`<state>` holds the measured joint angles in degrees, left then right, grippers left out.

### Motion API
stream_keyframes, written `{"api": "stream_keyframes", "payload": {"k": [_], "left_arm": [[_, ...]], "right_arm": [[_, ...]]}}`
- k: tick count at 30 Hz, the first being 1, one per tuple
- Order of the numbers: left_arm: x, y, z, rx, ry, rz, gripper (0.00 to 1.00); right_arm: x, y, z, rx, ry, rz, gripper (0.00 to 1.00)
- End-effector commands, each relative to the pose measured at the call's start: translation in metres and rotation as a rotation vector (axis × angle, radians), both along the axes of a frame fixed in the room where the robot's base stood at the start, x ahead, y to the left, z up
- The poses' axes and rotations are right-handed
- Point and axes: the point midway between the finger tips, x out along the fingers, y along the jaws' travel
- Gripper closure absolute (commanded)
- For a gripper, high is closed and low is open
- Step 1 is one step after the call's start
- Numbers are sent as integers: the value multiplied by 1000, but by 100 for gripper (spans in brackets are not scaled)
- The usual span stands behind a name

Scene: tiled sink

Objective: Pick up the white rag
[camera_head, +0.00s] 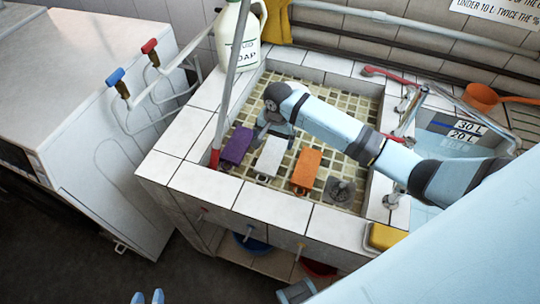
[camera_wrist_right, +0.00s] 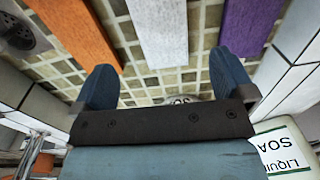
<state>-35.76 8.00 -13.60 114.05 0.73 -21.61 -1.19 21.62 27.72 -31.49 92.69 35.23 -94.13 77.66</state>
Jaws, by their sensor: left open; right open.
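The white rag (camera_head: 270,157) lies flat in the tiled basin, between a purple rag (camera_head: 237,146) and an orange rag (camera_head: 306,171). My right gripper (camera_head: 276,131) is over the basin, just beyond the white rag's far end, open and empty. In the right wrist view, the white rag (camera_wrist_right: 160,30) lies ahead of the gap between the open fingers (camera_wrist_right: 165,85), with no contact visible. My left gripper (camera_head: 148,297) shows only its fingertips at the bottom edge of the head view, open, away from the basin.
A soap jug (camera_head: 240,38) stands at the basin's back left corner. A red-ended pole (camera_head: 229,85) leans at the basin's left side. A drain (camera_head: 341,192) lies right of the orange rag. A yellow sponge (camera_head: 385,236) sits on the front right rim. The tiled rim (camera_head: 271,207) borders the basin.

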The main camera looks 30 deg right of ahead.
Motion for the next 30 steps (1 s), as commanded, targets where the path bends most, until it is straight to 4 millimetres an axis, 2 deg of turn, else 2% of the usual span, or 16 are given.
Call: {"api": "stream_keyframes", "payload": {"k": [1,3,11,20,29,30], "left_arm": [[1,0,-1,0,0,0,60],[2,0,-2,0,-2,-1,60],[7,0,0,0,-11,1,60],[8,1,1,-1,-16,3,60],[7,2,0,-1,-14,3,60],[7,1,0,-1,-13,3,60]], "right_arm": [[0,0,-12,-1,3,0,0],[0,1,-23,-1,2,0,0],[1,2,-43,-1,0,2,0],[3,5,-84,-1,0,2,0],[3,6,-90,-1,-2,3,0],[3,6,-90,-1,-2,3,7]]}}
